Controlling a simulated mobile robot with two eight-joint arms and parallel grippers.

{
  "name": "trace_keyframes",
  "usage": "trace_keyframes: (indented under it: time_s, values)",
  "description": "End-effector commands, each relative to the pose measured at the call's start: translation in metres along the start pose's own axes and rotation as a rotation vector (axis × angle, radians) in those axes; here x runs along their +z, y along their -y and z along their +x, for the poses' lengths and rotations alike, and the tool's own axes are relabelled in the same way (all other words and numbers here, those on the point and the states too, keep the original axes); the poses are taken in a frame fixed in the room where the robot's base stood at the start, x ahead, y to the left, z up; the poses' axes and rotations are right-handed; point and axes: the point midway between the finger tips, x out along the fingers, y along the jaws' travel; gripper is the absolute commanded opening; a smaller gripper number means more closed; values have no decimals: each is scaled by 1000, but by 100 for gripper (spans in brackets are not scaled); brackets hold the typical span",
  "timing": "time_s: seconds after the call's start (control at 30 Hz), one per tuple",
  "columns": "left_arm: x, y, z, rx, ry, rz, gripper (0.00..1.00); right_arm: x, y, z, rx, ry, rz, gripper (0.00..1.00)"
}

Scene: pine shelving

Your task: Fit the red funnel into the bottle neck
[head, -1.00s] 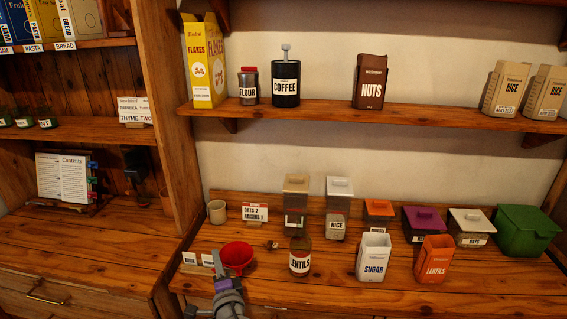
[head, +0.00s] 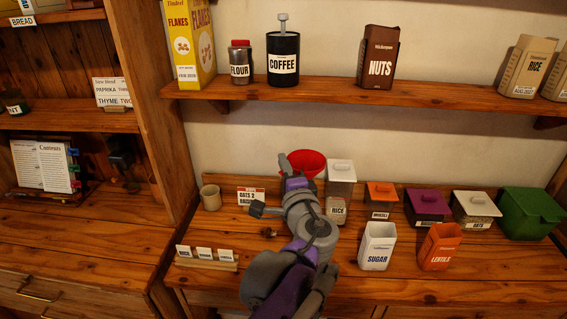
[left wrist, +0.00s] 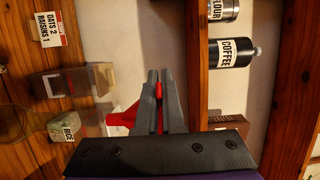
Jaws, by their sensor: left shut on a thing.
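The red funnel (head: 308,163) is held up in front of the back wall, just left of the tall rice container. My left gripper (head: 286,165) is shut on it. In the left wrist view the funnel (left wrist: 122,118) shows beside and between the dark fingers (left wrist: 160,78). The glass lentils jar, the only bottle-like vessel seen, is hidden behind my left arm in the head view. A blurred glassy round shape (left wrist: 12,122) at the left edge of the wrist view may be it. The funnel is apart from it. My right gripper is not in view.
The rice container (head: 340,180), sugar box (head: 377,245) and orange lentils box (head: 440,246) stand right of my arm. A small cup (head: 211,197) and label holder (head: 207,260) are left. The upper shelf (head: 420,95) holds the coffee canister (head: 283,58); its edge is near the gripper.

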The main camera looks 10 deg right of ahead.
Motion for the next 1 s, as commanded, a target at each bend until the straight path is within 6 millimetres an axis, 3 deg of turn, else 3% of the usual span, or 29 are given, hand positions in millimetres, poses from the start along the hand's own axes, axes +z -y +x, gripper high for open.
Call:
trace_keyframes:
  time_s: [0.2, 0.6, 1.0]
  values:
    - [0, 3, -1, -2, 0, -1, 0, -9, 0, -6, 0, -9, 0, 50]
    - [0, -42, -2, 2, 0, -1, 0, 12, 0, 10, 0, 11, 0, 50]
    - [0, -58, -1, 1, 0, -1, 0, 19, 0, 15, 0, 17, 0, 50]
